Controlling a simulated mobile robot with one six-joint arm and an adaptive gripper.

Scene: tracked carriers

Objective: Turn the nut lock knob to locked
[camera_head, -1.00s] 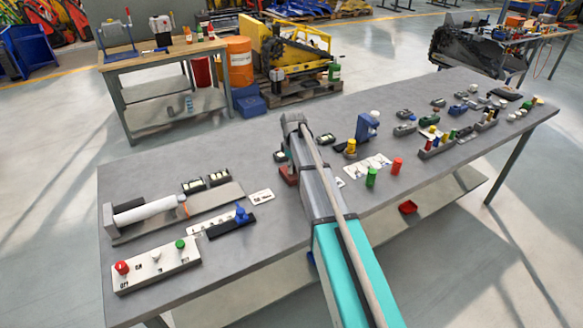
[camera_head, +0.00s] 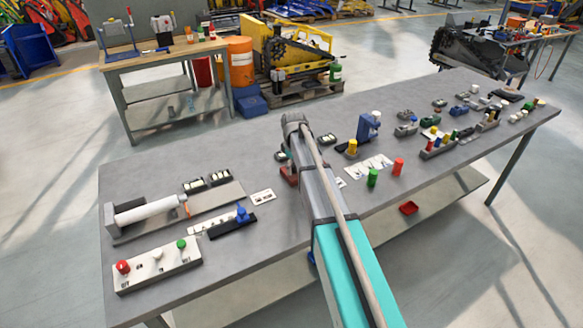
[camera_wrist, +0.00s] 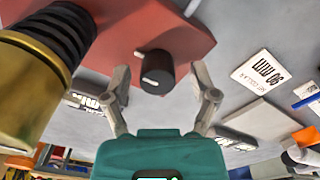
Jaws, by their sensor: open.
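A black round knob (camera_wrist: 155,72) with a short white mark on its face stands on a red base (camera_wrist: 185,35) in the wrist view. My gripper (camera_wrist: 159,74) is open, with one finger on each side of the knob and visible gaps to both. In the head view the red base (camera_head: 289,175) shows beside my arm; the knob cannot be made out there. I cannot read any lock marking on the base.
A large black ribbed and brass-coloured cylinder (camera_wrist: 45,55) stands close left of my gripper in the wrist view. A white label reading 90 MM (camera_wrist: 264,79) lies to the right. In the head view, a panel with red, white and green knobs (camera_head: 160,268) sits at the table's front left.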

